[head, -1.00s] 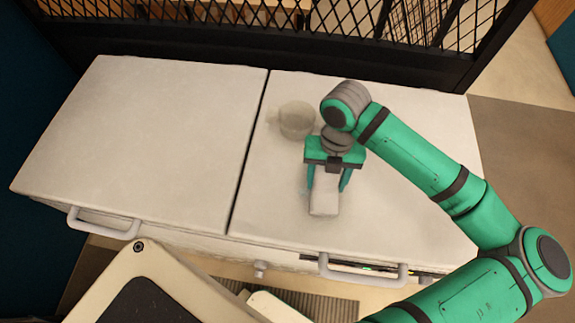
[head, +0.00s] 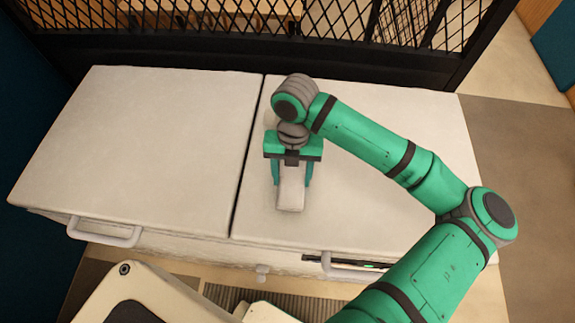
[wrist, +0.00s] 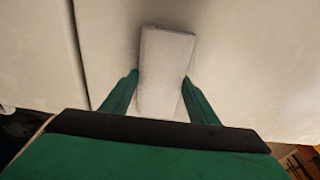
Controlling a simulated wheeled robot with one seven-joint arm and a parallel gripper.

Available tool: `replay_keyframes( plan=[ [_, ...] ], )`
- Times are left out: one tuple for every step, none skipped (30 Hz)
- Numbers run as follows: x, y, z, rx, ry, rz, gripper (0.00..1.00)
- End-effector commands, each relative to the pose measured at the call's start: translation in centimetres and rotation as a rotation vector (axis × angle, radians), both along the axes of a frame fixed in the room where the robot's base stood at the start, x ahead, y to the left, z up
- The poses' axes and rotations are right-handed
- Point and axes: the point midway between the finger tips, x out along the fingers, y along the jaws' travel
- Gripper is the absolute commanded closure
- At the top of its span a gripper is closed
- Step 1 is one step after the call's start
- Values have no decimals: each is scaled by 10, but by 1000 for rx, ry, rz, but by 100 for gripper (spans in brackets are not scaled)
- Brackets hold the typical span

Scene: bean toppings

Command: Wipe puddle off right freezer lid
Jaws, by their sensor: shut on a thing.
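My gripper (head: 291,183) is shut on a pale, block-shaped wiper (head: 290,199) that looks like a sponge or folded cloth. It points down over the right freezer lid (head: 385,215), left of the lid's middle. The wiper also shows between the green fingers in the wrist view (wrist: 165,72). It appears to be at the lid surface, but I cannot be sure of contact. No puddle is clearly visible now; part of the lid is hidden by the gripper and arm.
A pale jar-like object (head: 270,119) is mostly hidden behind my wrist. The left freezer lid (head: 140,140) is bare, beyond a dark seam. A black mesh fence (head: 200,45) stands behind. Handles stick out in front, including the left handle (head: 105,233).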

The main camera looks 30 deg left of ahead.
Motion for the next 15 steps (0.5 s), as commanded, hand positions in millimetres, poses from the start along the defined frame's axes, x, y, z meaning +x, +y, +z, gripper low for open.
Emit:
replay_keyframes(
  plan=[
    [-1, 4, -1, 0, 1, 0, 67],
    [0, 3, 0, 0, 0, 0, 67],
    [0, 3, 5, 1, -2, 1, 67],
    [0, 3, 14, 1, -4, 2, 67],
    [0, 3, 21, 1, -4, 1, 67],
    [0, 3, 26, 0, -2, 1, 67],
    [-1, 3, 28, 1, -1, 1, 67],
    [0, 3, 31, 1, -1, 1, 67],
    [0, 3, 34, 1, -1, 1, 67],
    [0, 3, 37, 0, -1, 0, 67],
    [0, 2, 40, 0, -1, 0, 67],
    [0, 2, 44, 0, -1, 0, 67],
    [0, 2, 46, 0, -1, 0, 67],
    [0, 3, 49, 0, -1, 1, 67],
    [-1, 4, 52, 0, -2, 3, 67]
  ],
)
